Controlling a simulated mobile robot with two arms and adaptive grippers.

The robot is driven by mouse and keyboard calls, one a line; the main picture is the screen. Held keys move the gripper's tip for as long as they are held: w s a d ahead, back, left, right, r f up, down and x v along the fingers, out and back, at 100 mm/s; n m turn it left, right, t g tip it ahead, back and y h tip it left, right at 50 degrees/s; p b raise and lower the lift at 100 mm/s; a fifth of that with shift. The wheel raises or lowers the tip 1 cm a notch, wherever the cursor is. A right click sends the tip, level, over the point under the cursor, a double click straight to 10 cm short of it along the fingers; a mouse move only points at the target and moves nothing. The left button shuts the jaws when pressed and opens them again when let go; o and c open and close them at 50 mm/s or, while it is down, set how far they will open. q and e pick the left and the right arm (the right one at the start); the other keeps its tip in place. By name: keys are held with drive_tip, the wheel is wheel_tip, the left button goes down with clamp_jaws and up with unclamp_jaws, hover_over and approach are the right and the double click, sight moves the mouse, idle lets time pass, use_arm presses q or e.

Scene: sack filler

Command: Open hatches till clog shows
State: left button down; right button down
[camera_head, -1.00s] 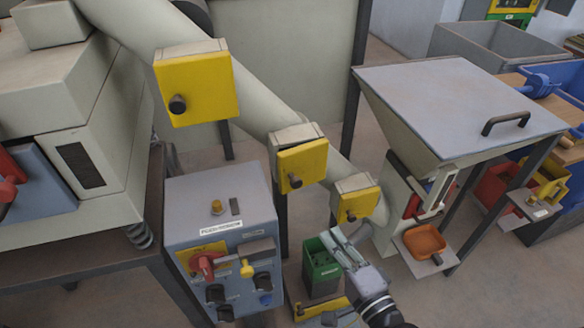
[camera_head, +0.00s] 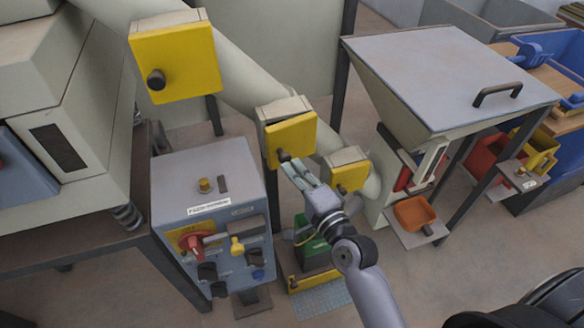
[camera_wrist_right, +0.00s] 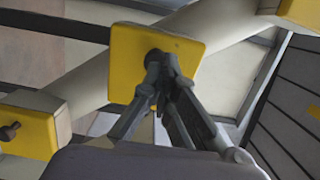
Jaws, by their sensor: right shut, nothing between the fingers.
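A pale slanting pipe carries three yellow hatches: the upper hatch (camera_head: 185,55), the middle hatch (camera_head: 296,133) and the lower hatch (camera_head: 350,172). Each has a dark knob and looks shut. No clog shows. My right gripper (camera_head: 288,166) is at the middle hatch, with its fingertips by that hatch's knob (camera_head: 283,155). In the right wrist view the closed fingers (camera_wrist_right: 157,72) overlap the hatch's knob (camera_wrist_right: 154,56). They hold nothing, and I cannot tell whether they touch it. My left gripper is not in view.
A grey control box (camera_head: 205,175) with a red handle stands left of my right arm. A grey hopper (camera_head: 450,75) with an orange scoop (camera_head: 413,213) below it stands to the right. A green container (camera_head: 313,243) is partly behind my wrist.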

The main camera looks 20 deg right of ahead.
sight(272, 152)
drive_tip(key=shift+w, duration=0.6)
drive_tip(key=shift+a, duration=0.1)
drive_tip(key=shift+w+a+r+p, duration=0.15)
drive_tip(key=shift+a+p, duration=0.05)
drive_tip(key=shift+p, duration=0.2)
drive_tip(key=shift+w+a+p, duration=0.7)
drive_tip(key=shift+w+p, duration=0.1)
drive_tip(key=shift+s+a, duration=0.1)
drive_tip(key=shift+s, duration=0.05)
